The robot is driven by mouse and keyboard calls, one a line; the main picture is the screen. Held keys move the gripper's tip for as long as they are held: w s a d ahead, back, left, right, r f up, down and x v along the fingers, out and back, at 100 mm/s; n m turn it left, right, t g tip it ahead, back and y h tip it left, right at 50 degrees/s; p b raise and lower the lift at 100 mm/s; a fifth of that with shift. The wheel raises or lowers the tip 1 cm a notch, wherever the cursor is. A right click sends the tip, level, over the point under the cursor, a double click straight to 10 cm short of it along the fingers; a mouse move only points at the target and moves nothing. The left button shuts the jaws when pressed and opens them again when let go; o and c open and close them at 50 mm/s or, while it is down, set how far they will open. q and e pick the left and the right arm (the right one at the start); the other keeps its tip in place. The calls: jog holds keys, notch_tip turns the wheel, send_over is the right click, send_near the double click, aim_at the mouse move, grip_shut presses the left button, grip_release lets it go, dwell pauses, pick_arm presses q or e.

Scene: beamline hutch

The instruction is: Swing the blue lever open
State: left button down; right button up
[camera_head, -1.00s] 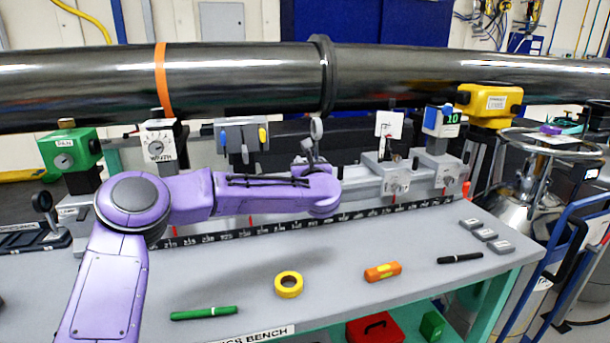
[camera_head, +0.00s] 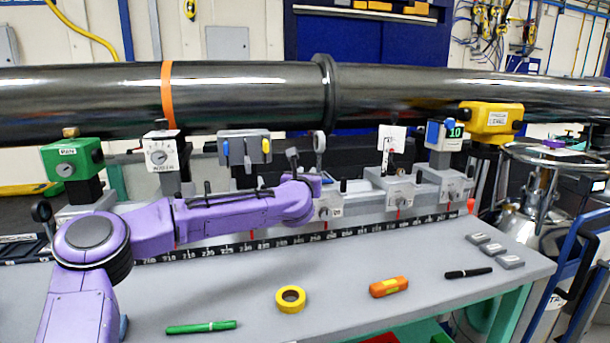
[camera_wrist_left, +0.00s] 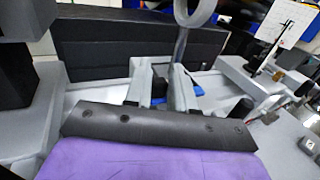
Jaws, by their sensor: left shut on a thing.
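A small blue lever (camera_wrist_left: 196,98) shows low between and behind the fingers in the left wrist view, at the foot of a grey ring on a post. Part of it is hidden by the right finger. In the head view a bit of blue (camera_head: 327,181) shows just right of my gripper. My left gripper (camera_head: 305,168) reaches across the bench to this mount. In the wrist view its fingers (camera_wrist_left: 159,82) are closed around the lever's dark end, which is mostly hidden. My right gripper is out of view.
The ring post (camera_head: 319,142) stands close to my left gripper. A panel with blue and yellow handles (camera_head: 244,147) is to its left, and a dark beam pipe (camera_head: 240,97) runs above. Yellow tape (camera_head: 290,299), an orange level (camera_head: 388,287) and pens lie on the front bench.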

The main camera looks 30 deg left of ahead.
pick_arm(q)
jog(key=shift+a+r, duration=0.15)
jog(key=shift+r, duration=0.4)
jog(key=c, duration=1.1)
grip_release()
jog(key=shift+w+f, duration=0.1)
jog(key=shift+w, duration=0.05)
jog(key=shift+w+a+f, duration=0.15)
jog(key=shift+w+f, duration=0.2)
jog(key=shift+f, duration=0.15)
jog(key=b+v, duration=0.2)
jog(key=v, duration=0.8)
jog(key=shift+s, duration=0.25)
